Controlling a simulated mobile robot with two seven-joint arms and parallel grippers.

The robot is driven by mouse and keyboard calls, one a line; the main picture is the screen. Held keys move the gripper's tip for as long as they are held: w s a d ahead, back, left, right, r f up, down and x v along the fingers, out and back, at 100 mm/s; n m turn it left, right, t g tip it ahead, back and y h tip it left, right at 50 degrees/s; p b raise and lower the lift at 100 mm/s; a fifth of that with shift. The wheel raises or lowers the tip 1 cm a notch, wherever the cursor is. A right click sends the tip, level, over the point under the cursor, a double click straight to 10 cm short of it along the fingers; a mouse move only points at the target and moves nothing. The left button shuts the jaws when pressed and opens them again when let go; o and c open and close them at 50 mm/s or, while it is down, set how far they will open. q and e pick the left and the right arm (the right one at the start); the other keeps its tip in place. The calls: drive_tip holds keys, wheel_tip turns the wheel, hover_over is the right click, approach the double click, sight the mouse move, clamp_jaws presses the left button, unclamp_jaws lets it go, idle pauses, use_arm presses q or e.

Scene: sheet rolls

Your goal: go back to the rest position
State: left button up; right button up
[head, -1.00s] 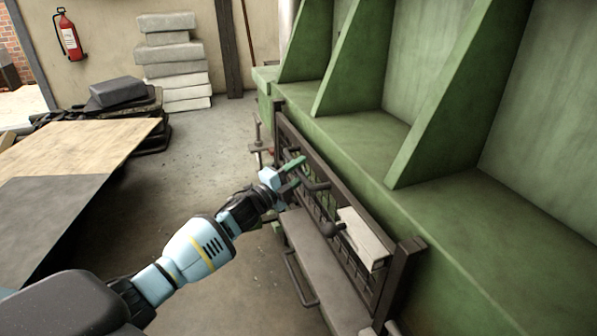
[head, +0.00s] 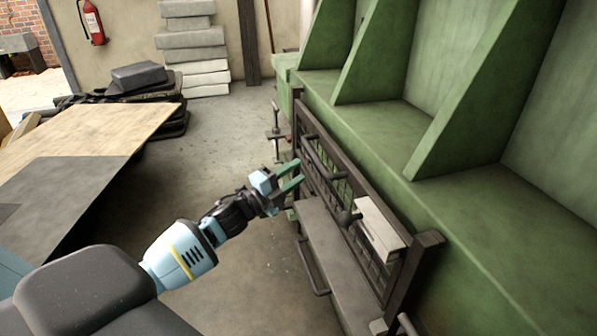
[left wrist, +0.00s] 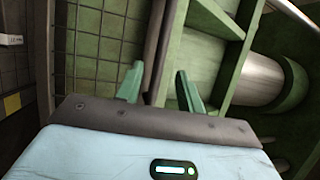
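My left gripper (head: 291,178) is in the middle of the head view, in front of the dark frame on the green machine. Its two green fingers are apart with nothing between them. In the left wrist view the fingers (left wrist: 158,88) also stand apart and empty, with a dark bar and green machine parts beyond them. My right gripper is not in view.
The green machine (head: 470,235) fills the right side, with a dark frame (head: 425,262), a light box (head: 380,228) and a shelf (head: 335,255) in front. A table (head: 75,145) stands at left. Open floor (head: 225,135) lies between them.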

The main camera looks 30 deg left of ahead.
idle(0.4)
use_arm(q)
drive_tip(key=s+d+f+n+g+y, duration=0.2)
drive_tip(key=s+d+f+n, duration=0.25)
drive_tip(key=s+f, duration=0.45)
drive_tip(key=s+d+f+n+g+y, duration=0.15)
drive_tip(key=s+d+f+n, duration=0.35)
drive_tip(key=f, duration=0.5)
drive_tip(key=s+d+f+n+g, duration=0.2)
drive_tip(key=s+f+n, duration=0.1)
drive_tip(key=s, duration=0.6)
drive_tip(key=s+d+f+n+g+p, duration=0.1)
drive_tip(key=s+d+f+n+g, duration=0.1)
drive_tip(key=s, duration=0.7)
drive_tip(key=s+d+f+n+g, duration=0.2)
drive_tip(key=s+f+n, duration=0.2)
drive_tip(key=s, duration=0.5)
wheel_tip(320, 180, down, 2)
drive_tip(key=shift+s+d+f+g+y, duration=0.1)
drive_tip(key=shift+s+d+g+y, duration=0.05)
drive_tip(key=shift+d+g+y, duration=0.2)
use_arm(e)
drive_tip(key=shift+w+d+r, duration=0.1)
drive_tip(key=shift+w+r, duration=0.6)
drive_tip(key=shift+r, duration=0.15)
use_arm(q)
drive_tip(key=shift+o, duration=0.2)
drive_tip(key=shift+a, duration=0.1)
drive_tip(key=shift+s, duration=0.1)
